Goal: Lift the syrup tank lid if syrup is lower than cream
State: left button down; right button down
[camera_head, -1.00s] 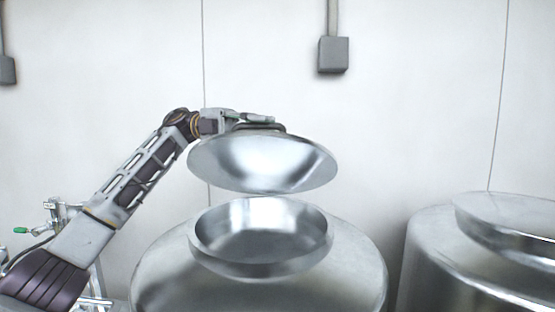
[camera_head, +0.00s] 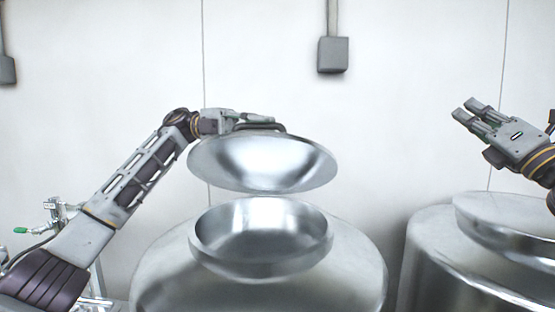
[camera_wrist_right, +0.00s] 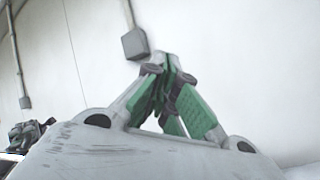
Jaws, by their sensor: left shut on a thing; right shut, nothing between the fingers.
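A round metal lid (camera_head: 263,165) hangs in the air above the open neck (camera_head: 262,262) of the left tank (camera_head: 345,280), with a clear gap between them. My left gripper (camera_head: 262,121) is shut on the lid's handle (camera_head: 270,127) at the top. The right tank (camera_head: 435,262) has its own lid (camera_head: 515,215) on top. My right gripper (camera_head: 466,109) is above and behind that lid, shut and empty; its green finger pads show in the right wrist view (camera_wrist_right: 172,85). No labels are visible, so which tank holds syrup cannot be told. No liquid level shows.
A grey wall box (camera_head: 333,55) with a conduit is on the white wall behind. Pipework with a green-tipped handle (camera_head: 22,230) stands at the lower left. The space between the two arms is clear.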

jog(key=s+a+f+n+g+y, duration=0.25)
jog(key=a+n+y, duration=0.2)
jog(key=a, duration=0.35)
jog(key=s+a+f+n+g+y, duration=0.25)
jog(key=a+n+y, duration=0.2)
jog(key=a, duration=0.35)
jog(key=s+a+r+n+g+y, duration=0.1)
jog(key=s+a+n+g+y, duration=0.3)
jog(key=s+n+g+y, duration=0.25)
jog(key=s+a+r+n+g+y, duration=0.2)
jog(key=s+a+n+g+y, duration=0.3)
jog(key=s, duration=0.3)
jog(key=w+a+f+m+t+h, duration=0.2)
jog(key=w+a+f+m, duration=0.1)
jog(key=f+m, duration=0.3)
jog(key=w+a+f+m+t+h, duration=0.3)
jog(key=a+f+m, duration=0.2)
jog(key=f+m, duration=0.1)
jog(key=shift+w+m, duration=0.25)
jog(key=shift+m, duration=0.6)
jog(key=shift+a+r+t, duration=0.1)
jog(key=shift+a+t, duration=0.05)
jog(key=shift+t, duration=0.1)
send_near(256, 139)
jog(key=shift+x, duration=2.2)
